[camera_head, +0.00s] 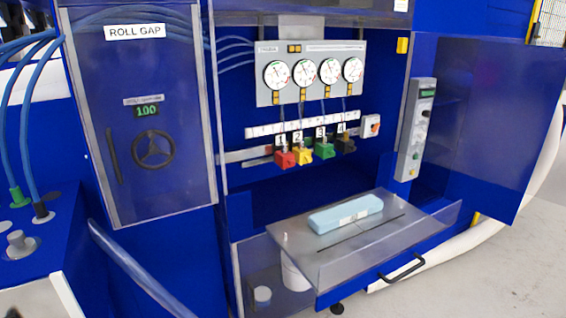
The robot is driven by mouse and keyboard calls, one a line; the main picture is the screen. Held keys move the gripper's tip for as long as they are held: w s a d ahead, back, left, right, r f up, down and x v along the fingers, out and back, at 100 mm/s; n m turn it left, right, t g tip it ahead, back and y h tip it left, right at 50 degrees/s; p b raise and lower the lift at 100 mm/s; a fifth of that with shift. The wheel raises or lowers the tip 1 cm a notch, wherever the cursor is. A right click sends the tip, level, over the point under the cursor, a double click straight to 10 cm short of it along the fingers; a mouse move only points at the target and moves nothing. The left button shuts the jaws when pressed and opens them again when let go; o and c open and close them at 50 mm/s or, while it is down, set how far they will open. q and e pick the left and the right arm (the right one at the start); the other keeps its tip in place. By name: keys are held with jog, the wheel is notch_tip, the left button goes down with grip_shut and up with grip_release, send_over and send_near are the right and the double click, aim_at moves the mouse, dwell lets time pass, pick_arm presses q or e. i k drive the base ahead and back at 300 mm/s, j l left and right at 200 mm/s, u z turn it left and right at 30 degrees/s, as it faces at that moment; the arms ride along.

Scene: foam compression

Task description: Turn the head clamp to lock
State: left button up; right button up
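No part is labelled as the head clamp, and I cannot tell which one it is. A black three-spoke handwheel (153,150) sits on the blue panel under the "ROLL GAP" sign (134,31), below a green display (147,111) reading 100. A grey round knob (18,241) stands on the blue housing at the far left. Several coloured valve blocks sit under the gauges, including a red one (285,159), a yellow one (303,155) and a green one (324,150). Neither of my grippers is recognisable in this view.
A light blue foam block (345,214) lies on a grey plate (300,240) in the open bay. A clear front panel with a black handle (402,268) borders it. Blue hoses (38,85) hang at left. A grey control box (415,130) is at right. Floor is free at lower right.

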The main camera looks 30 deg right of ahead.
aim_at(374, 127)
jog(key=z, duration=1.45)
jog(key=i+j, duration=0.35)
jog(key=i+z, duration=0.15)
jog(key=z, duration=1.45)
